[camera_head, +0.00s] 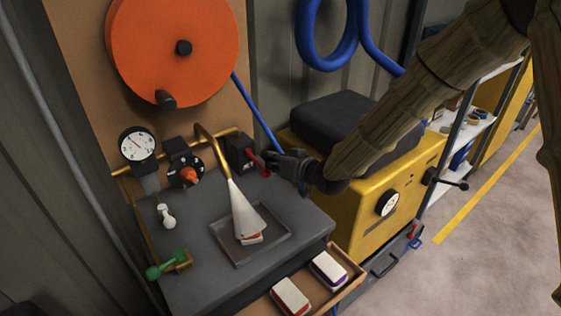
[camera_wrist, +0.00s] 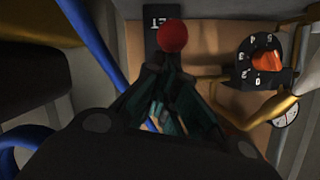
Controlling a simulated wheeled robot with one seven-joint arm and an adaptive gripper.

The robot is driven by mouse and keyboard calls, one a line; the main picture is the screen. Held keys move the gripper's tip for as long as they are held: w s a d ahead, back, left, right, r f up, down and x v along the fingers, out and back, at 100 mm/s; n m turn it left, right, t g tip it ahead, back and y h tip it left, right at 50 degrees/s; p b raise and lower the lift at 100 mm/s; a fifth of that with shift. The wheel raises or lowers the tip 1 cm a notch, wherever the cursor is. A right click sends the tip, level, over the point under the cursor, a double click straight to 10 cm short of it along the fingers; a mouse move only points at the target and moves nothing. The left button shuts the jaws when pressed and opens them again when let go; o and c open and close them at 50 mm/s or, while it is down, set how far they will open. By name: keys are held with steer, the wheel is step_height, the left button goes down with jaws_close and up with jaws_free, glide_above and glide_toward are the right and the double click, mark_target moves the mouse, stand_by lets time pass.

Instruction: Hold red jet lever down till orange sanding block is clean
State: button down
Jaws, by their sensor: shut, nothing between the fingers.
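The red jet lever (camera_head: 258,164) sticks out of a dark box (camera_head: 239,150) on the back board. In the wrist view its red ball knob (camera_wrist: 173,37) shows right at my fingertips. My gripper (camera_head: 272,160) is shut and empty, its tips at the lever; it also shows in the wrist view (camera_wrist: 172,62). They look to be touching, but the exact contact is hidden. A white cone of jet (camera_head: 245,212) fans from the brass nozzle (camera_head: 228,172) onto the orange sanding block (camera_head: 252,239) in the grey tray (camera_head: 225,243). The jet partly covers the block, whose upper part looks pale.
A dial with an orange knob (camera_head: 188,175) and a gauge (camera_head: 137,145) sit left of the lever. A green-handled valve (camera_head: 167,264) is at the bench's left. Two more blocks lie in a wooden drawer (camera_head: 346,289). A yellow machine (camera_head: 350,190) stands right.

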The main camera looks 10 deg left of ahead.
steer(key=shift+s+d+f, duration=0.1)
steer(key=shift+s+f, duration=0.1)
steer(key=shift+f, duration=0.35)
stand_by(2.5)
stand_by(0.8)
steer(key=s+d+r+p, duration=0.1)
steer(key=s+d+r, duration=0.3)
steer(key=d+r, duration=0.3)
steer(key=shift+s+d, duration=0.35)
steer(key=shift+d, duration=0.35)
